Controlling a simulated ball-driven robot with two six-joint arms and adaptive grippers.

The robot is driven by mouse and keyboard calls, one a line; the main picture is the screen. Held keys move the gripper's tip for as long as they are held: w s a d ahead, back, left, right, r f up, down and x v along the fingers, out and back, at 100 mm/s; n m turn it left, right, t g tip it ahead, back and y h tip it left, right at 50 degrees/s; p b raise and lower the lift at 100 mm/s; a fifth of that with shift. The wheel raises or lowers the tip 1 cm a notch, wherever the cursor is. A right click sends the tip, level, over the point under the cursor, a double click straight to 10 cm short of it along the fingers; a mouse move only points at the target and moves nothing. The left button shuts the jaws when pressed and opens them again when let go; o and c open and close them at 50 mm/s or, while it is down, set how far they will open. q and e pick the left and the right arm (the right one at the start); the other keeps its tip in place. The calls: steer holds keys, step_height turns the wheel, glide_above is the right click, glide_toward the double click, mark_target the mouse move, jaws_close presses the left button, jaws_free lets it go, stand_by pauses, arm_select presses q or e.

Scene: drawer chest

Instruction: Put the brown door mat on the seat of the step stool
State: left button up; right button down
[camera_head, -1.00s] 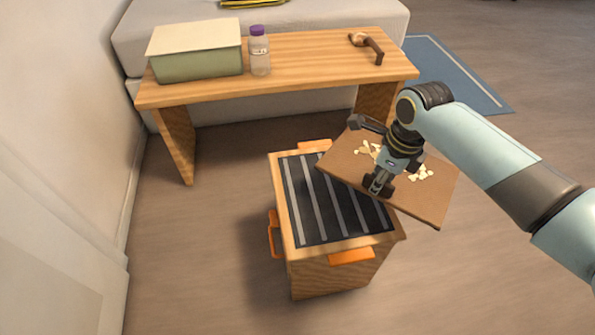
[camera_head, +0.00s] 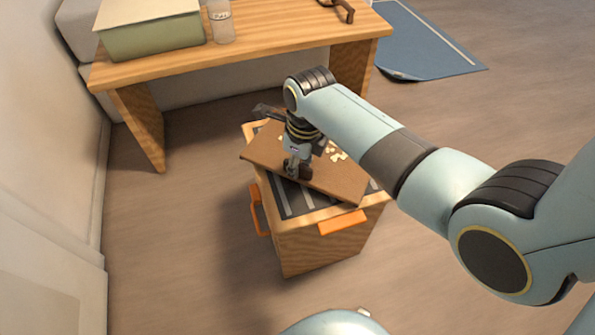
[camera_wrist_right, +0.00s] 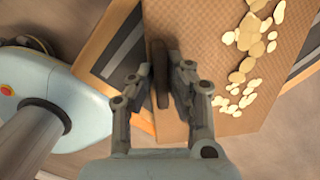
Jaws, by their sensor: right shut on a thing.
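The brown door mat (camera_head: 333,183), with a pale leaf-like pattern, is over the step stool (camera_head: 318,247) and turned at an angle to it. Its pattern and near edge also show in the right wrist view (camera_wrist_right: 212,70). The stool's dark striped seat (camera_head: 292,203) shows past the mat at the front and right. I cannot tell whether the mat touches the seat. The stool has orange handles (camera_head: 342,221). My left gripper is not in view.
A wooden bench (camera_head: 250,38) stands behind the stool with a green box (camera_head: 150,32), a bottle (camera_head: 221,22) and a brown object (camera_head: 342,8) on it. A blue rug (camera_head: 425,45) lies at back right. A wall is at left. Floor around the stool is clear.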

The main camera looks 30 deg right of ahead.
steer(key=shift+f+b, duration=0.3)
steer(key=shift+f, duration=0.65)
steer(key=c, duration=1.3)
jaws_free()
steer(key=shift+r, duration=0.3)
steer(key=r+p, duration=0.2)
steer(key=r, duration=0.1)
steer(key=s+r+p, duration=0.1)
steer(key=r+p, duration=0.1)
steer(key=r, duration=0.2)
steer(key=r+p, duration=0.1)
steer(key=r, duration=0.3)
steer(key=shift+s+d+r+p, duration=0.2)
steer(key=shift+d+p, duration=0.05)
steer(key=shift+p, duration=0.15)
